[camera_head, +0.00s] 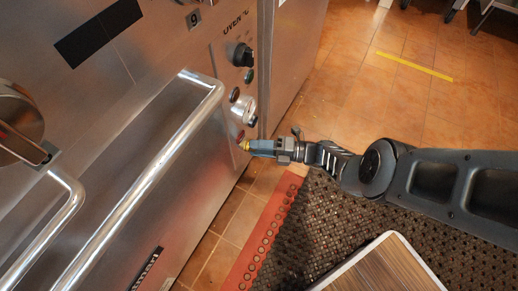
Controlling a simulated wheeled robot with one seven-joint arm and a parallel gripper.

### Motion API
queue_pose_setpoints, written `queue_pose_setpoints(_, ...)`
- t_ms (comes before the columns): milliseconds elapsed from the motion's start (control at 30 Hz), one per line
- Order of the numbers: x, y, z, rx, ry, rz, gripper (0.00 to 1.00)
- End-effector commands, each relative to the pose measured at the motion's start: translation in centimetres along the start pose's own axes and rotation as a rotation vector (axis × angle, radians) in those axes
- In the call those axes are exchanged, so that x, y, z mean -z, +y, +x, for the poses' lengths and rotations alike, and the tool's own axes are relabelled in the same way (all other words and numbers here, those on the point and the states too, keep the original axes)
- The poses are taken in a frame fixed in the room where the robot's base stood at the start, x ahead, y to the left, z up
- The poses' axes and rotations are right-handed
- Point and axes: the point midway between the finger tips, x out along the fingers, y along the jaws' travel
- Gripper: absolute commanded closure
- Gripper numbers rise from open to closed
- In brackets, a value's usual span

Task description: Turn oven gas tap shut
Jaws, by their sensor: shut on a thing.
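The steel oven (190,150) fills the left side of the head view, with a narrow control panel on its right edge. My gripper (250,147) reaches in from the right to the lower part of this panel. It is shut on a small yellow piece (246,146), which appears to be the gas tap's handle. My gripper's fingers hide most of it, so I cannot tell its angle. A red part (240,135) shows just above and left of the fingertips.
A silver dial (243,108) and a black knob (243,55) sit higher on the panel. A long bar handle (150,175) sticks out to the left. A perforated dark mat (320,225) and a wood-topped board (385,268) lie below. Tiled floor is open at the upper right.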

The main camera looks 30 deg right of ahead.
Motion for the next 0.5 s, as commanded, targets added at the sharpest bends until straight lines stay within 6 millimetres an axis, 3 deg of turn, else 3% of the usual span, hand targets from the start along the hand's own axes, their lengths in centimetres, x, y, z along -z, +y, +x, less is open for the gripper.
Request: queue_pose_setpoints(500,0.06,-0.09,0.01,-0.026,0.001,0.066,0.92)
